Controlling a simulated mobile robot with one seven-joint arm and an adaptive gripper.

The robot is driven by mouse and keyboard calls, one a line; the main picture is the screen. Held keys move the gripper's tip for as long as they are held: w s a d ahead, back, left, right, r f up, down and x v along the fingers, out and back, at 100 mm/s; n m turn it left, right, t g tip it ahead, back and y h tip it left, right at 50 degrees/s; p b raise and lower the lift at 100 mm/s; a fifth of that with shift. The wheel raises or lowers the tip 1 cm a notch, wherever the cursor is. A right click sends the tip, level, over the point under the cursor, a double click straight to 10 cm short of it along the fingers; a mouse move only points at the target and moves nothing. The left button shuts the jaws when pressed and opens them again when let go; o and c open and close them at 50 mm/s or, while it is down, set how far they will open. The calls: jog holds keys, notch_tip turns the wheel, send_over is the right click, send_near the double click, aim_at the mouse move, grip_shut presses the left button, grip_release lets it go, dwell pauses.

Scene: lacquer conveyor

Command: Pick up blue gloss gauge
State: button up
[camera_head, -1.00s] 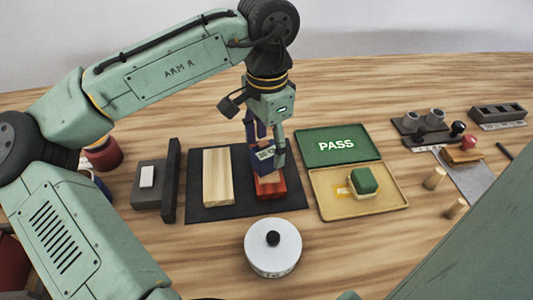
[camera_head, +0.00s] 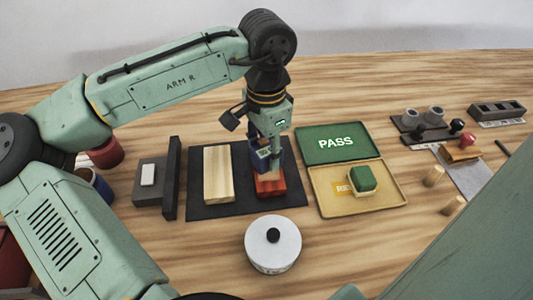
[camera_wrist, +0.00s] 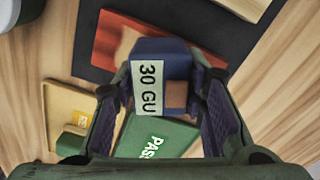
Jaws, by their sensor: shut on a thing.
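The blue gloss gauge (camera_wrist: 172,70) is a small blue block with a white label reading "30 GU" in the wrist view. My gripper (camera_wrist: 165,100) is shut on it, with a finger on each side. In the head view the gauge (camera_head: 263,160) is partly hidden by my gripper (camera_head: 270,150). It is at the far part of the red lacquered block (camera_head: 270,187) on the dark mat (camera_head: 240,199). I cannot tell whether the gauge touches the red block.
A bare wooden block (camera_head: 217,175) lies left of the red one. Right are the green PASS tray (camera_head: 315,153) and a yellow tray (camera_head: 395,196) holding a green-topped block (camera_head: 363,178). A white round canister (camera_head: 273,250) stands in front. Stamps (camera_head: 456,125) stand at far right.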

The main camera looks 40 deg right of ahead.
grip_shut()
jog(key=shift+r, duration=0.15)
